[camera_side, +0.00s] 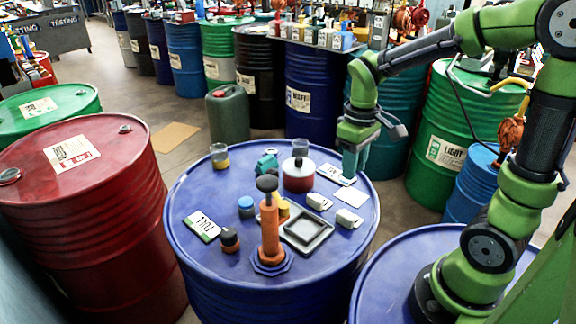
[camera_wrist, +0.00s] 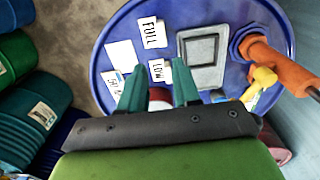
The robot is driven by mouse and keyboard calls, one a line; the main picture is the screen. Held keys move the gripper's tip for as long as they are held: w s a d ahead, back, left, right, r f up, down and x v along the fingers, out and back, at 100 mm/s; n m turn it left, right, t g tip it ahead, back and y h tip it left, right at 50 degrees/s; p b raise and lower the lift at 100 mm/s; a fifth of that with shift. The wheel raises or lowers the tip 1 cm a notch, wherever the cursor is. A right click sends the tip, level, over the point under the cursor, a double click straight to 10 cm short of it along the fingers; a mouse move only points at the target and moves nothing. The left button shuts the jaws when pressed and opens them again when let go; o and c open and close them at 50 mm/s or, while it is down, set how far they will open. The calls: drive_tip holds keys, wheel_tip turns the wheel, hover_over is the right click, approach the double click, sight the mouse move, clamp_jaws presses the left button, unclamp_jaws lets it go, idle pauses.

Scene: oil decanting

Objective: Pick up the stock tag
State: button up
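A flat white tag with printing (camera_side: 335,174) lies near the back right rim of the blue drum top. It shows in the wrist view (camera_wrist: 115,82) left of my left finger, partly covered by it. A second white tag, with green edges (camera_side: 202,226), lies at the front left of the drum. I cannot tell from the print which one is the stock tag. My gripper (camera_side: 349,177) points down above the first tag's right end. In the wrist view my gripper (camera_wrist: 159,64) has its fingers apart. No tag shows between them.
A blank white card (camera_side: 360,197), white FULL (camera_wrist: 152,32) and LOW (camera_wrist: 159,70) signs and a grey tray (camera_side: 303,233) are close by. A red pot (camera_side: 298,178) stands left of my gripper. An orange pump (camera_side: 270,230) rises at the front. A beaker (camera_side: 220,156) stands at the back left.

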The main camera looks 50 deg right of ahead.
sight(346, 215)
wheel_tip(346, 215, down, 15)
drive_tip(key=shift+a, duration=0.1)
idle(0.4)
clamp_jaws()
